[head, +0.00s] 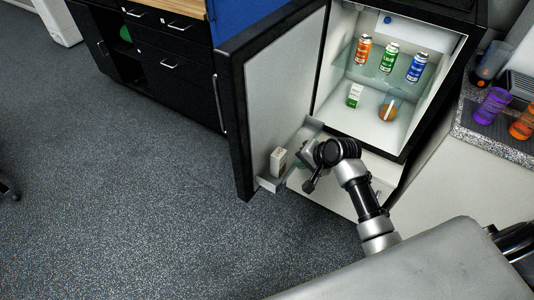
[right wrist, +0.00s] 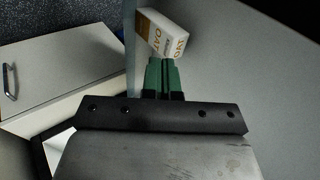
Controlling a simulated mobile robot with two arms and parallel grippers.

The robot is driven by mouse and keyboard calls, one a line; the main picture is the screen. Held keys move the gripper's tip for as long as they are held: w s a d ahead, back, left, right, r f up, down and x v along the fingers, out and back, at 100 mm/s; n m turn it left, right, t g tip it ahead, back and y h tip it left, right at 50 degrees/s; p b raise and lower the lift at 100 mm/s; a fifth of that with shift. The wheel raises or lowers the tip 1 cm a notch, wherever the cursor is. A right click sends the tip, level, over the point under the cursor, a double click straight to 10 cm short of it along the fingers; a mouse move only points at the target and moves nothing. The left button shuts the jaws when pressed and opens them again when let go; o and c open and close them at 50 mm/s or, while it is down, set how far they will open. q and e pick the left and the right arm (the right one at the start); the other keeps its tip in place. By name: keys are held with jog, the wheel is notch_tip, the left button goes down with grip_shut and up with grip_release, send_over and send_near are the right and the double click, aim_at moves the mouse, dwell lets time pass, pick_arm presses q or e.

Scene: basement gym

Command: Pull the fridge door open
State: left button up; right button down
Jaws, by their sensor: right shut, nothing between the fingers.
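The black-framed fridge door (head: 283,93) stands wide open, swung out to the left, with its pale inner side showing. Its handle (head: 218,104) is on the outer face. The lit fridge interior (head: 345,112) is exposed. My right gripper (head: 297,165) is shut and empty at the inner side of the door, by the low door shelf (head: 268,184). In the right wrist view its green fingers (right wrist: 165,76) are together, just below a white and orange carton (right wrist: 165,34). That carton (head: 278,160) stands on the door shelf. I cannot tell whether the fingers touch the door. My left gripper is out of view.
Several cans, including a green one (head: 389,57), stand on the fridge's glass shelf, with a small carton (head: 354,95) and a round orange item (head: 387,111) lower down. Dark cabinets (head: 165,62) are behind the door. A counter with cups (head: 491,106) is at right.

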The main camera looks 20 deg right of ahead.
jog(key=t+y+b, duration=0.1)
jog(key=y+b, duration=0.1)
send_near(260, 140)
jog(key=s+d+r, duration=0.2)
jog(key=s+d, duration=0.2)
jog(key=s, duration=0.1)
jog(key=shift+m, duration=0.3)
jog(key=x, duration=0.8)
jog(key=r+x, duration=0.1)
jog(key=x, duration=0.2)
jog(key=shift+w+a+f+b, duration=0.2)
jog(key=shift+w+a+b, duration=0.25)
jog(key=shift+w, duration=0.2)
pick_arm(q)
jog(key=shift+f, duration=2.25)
pick_arm(e)
jog(key=shift+w+a, duration=0.45)
jog(key=shift+w, duration=0.15)
